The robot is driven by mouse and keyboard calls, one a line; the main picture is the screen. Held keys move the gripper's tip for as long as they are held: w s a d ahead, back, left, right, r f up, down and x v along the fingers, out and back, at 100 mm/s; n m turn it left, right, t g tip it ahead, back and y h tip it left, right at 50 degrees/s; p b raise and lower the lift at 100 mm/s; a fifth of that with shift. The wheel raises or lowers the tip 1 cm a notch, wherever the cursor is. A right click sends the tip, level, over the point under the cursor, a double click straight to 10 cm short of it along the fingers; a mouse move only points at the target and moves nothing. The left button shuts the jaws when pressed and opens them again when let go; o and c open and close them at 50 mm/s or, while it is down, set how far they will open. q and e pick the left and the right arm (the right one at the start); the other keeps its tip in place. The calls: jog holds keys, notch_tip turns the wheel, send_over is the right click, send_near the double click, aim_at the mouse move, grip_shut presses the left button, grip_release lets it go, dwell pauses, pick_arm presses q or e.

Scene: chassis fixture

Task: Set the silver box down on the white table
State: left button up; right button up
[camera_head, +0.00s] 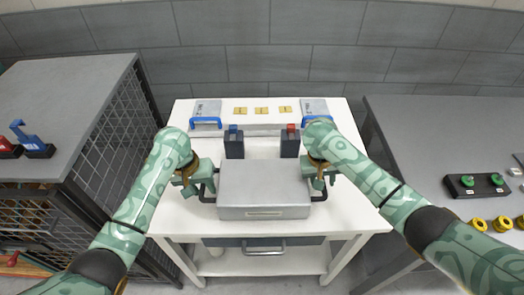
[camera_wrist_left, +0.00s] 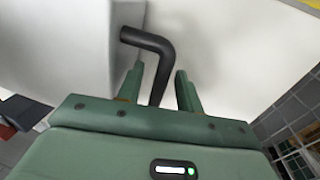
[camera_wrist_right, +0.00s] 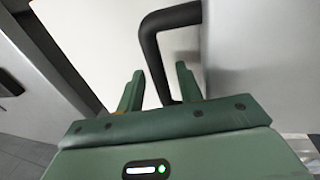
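The silver box (camera_head: 265,188) appears to rest flat on the front part of the white table (camera_head: 350,215), with a black handle on each side. My left gripper (camera_head: 205,182) is at the left handle. In the left wrist view its fingers stand apart, with the black handle (camera_wrist_left: 160,72) between them and gaps beside it. My right gripper (camera_head: 318,180) is at the right handle. In the right wrist view its fingers are also apart around the black handle (camera_wrist_right: 153,55), seemingly without pinching it. The box's underside is hidden.
Two dark blocks, one with a blue top (camera_head: 234,143) and one with a red top (camera_head: 290,143), stand behind the box. Blue-handled grey cases (camera_head: 207,112) (camera_head: 314,108) and yellow labels lie at the back. Grey benches (camera_head: 70,90) (camera_head: 450,130) flank the table.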

jog(key=shift+a+r, duration=0.15)
jog(key=shift+r, duration=0.2)
pick_arm(q)
notch_tip(320, 180, up, 12)
jog(key=a, duration=0.2)
jog(key=shift+f, duration=0.15)
pick_arm(e)
jog(key=v, duration=1.1)
pick_arm(q)
jog(key=shift+s+a, duration=0.1)
pick_arm(e)
jog(key=shift+s, duration=0.1)
